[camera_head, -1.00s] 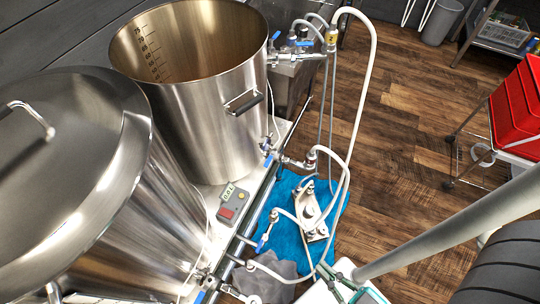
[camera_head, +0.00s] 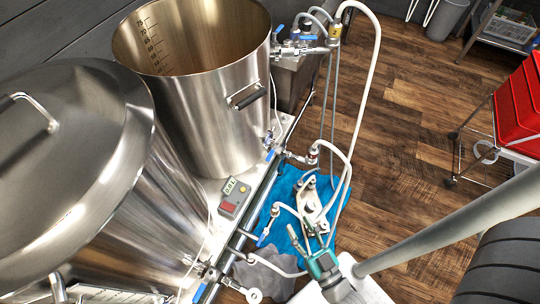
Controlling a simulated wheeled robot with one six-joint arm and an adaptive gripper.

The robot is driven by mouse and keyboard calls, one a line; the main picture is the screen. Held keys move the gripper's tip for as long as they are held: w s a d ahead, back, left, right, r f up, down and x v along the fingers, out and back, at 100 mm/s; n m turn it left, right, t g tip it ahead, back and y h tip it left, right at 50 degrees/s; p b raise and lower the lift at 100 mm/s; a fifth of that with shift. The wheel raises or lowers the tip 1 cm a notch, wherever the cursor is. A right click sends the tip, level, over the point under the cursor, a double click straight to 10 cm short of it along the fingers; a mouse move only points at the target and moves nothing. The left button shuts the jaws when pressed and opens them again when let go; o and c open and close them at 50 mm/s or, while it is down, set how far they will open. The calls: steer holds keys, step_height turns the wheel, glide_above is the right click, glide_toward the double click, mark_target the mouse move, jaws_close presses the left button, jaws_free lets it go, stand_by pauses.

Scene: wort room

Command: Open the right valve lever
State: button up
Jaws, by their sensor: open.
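Several blue valve levers show, and I cannot tell for sure which one the task calls right. One blue lever (camera_head: 270,154) is on the valve low at the front of the open kettle (camera_head: 210,110). Another blue lever (camera_head: 263,238) is near the pump hoses, and one more (camera_head: 199,293) is at the bottom by the lidded kettle. Two blue levers (camera_head: 278,32) and (camera_head: 312,37) sit at the upper fittings. My gripper (camera_head: 303,232), with a teal body, is open and empty. It is right of the hose-side lever, over the pump area, apart from the levers.
White hoses (camera_head: 367,80) loop beside the kettles and around my gripper. A digital controller (camera_head: 233,195) sits on the stand. A pump (camera_head: 311,203) lies on a blue cloth (camera_head: 283,190). Red bins (camera_head: 518,105) stand on a rack at right. The wooden floor (camera_head: 410,150) between is clear.

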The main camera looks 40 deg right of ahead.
steer(key=w+d+f+m+g+h, duration=0.25)
steer(key=w+f+h, duration=0.25)
steer(key=w, duration=0.3)
steer(key=w+d+f+m+g+h, duration=0.1)
steer(key=w+d+f+m+h, duration=0.3)
steer(key=w, duration=0.3)
steer(key=m+g+h, duration=0.4)
steer(key=g, duration=0.4)
glide_toward(270, 155)
steer(key=x, duration=1)
steer(key=shift+f, duration=0.2)
jaws_close()
